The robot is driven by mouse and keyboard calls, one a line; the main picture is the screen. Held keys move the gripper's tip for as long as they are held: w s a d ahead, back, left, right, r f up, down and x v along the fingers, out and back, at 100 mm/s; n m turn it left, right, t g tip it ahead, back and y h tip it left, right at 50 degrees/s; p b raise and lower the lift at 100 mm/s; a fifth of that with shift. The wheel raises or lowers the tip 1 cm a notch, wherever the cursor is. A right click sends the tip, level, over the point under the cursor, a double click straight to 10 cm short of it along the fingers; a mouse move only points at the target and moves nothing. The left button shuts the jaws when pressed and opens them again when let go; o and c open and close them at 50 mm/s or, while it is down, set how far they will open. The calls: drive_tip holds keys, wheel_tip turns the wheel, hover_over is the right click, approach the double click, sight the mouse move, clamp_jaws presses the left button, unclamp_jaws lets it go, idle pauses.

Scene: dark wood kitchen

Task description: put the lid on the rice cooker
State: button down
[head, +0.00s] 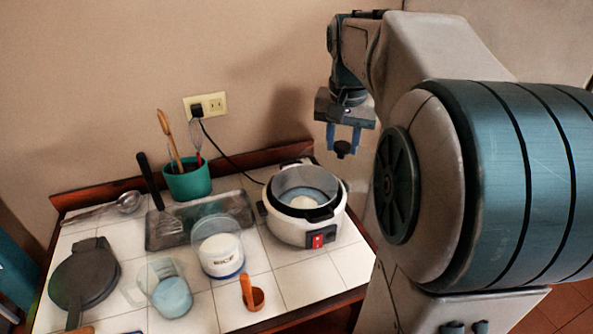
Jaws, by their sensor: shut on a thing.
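The white rice cooker (287,230) stands at the right end of the tiled counter, with a red switch on its front. Its top is open, and pale contents show inside its dark-rimmed pot. My gripper (343,146) is above the cooker and a little to its right in the picture. Its two blue fingers are shut on a small black knob (343,149), which appears to be the lid's handle. The rest of the lid is hard to make out against the wall; it may be clear glass.
A green utensil pot (187,182) and wall outlet (206,106) with a black cord are behind.

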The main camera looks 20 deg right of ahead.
drive_tip(key=shift+w, duration=0.3)
drive_tip(key=w+a+f+p, duration=0.3)
drive_tip(key=w+f, duration=0.7)
drive_tip(key=shift+w+a+f+p, duration=0.15)
drive_tip(key=shift+w+f+p, duration=0.05)
drive_tip(key=shift+f+p, duration=0.2)
drive_tip(key=shift+f+b, duration=0.5)
drive_tip(key=shift+f, duration=0.1)
drive_tip(key=c, duration=1)
unclamp_jaws()
